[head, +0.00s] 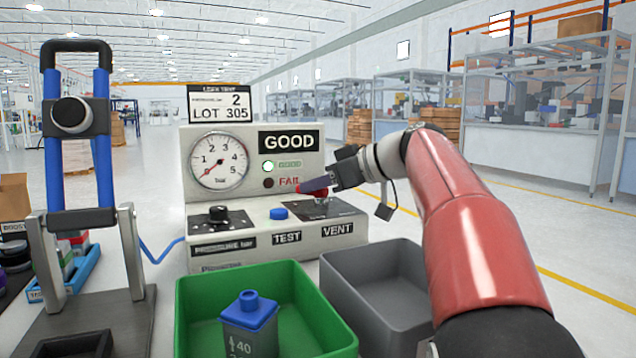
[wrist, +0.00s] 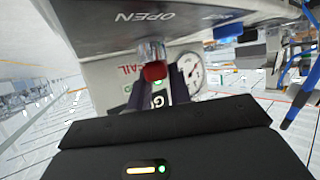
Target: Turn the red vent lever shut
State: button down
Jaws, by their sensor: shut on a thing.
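The red vent lever (head: 321,193) stands on the sloped top of the white tester (head: 340,248), above the VENT label. It is partly hidden by my gripper (head: 308,187), which reaches in from the right. In the wrist view the lever's red end (wrist: 155,71) sits between the two dark fingers of my gripper (wrist: 157,82), on a shiny metal base by the word OPEN. My gripper is shut on the lever. The lever's exact angle is hard to tell.
The tester has a pressure gauge (head: 220,161), a black knob (head: 218,215), a blue TEST button (head: 279,213) and a lit green lamp (head: 268,166). In front stand a green bin (head: 310,330) holding a blue-capped part (head: 249,315) and an empty grey bin (head: 375,275). A blue-posted press (head: 103,150) stands left.

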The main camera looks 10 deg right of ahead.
jog(key=shift+f, duration=0.15)
jog(key=c, duration=1.3)
grip_release()
jog(key=v, duration=0.7)
jog(key=shift+s+d+r, duration=0.15)
jog(key=shift+d+r, duration=0.15)
